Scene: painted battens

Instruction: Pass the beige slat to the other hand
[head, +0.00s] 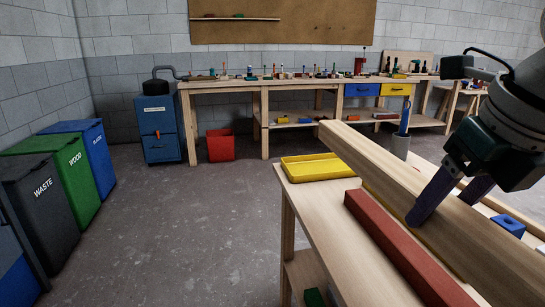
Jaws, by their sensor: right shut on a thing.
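The beige slat (380,170) is a long, square-edged wooden bar. It slants across the right of the head view, from its far end above the yellow tray down to the lower right edge, where it runs out of view. My right gripper (450,200) comes in from the right and is shut on the slat, with one dark finger on its near side and the other behind it. The slat appears held above the table (340,260). My left gripper is not in view.
A red batten (400,245) lies on the table beneath the slat, with a yellow one partly hidden beside it. A yellow tray (290,172) sits at the table's far left corner. A blue block (509,225) lies at right. Open floor (200,230) is to the left.

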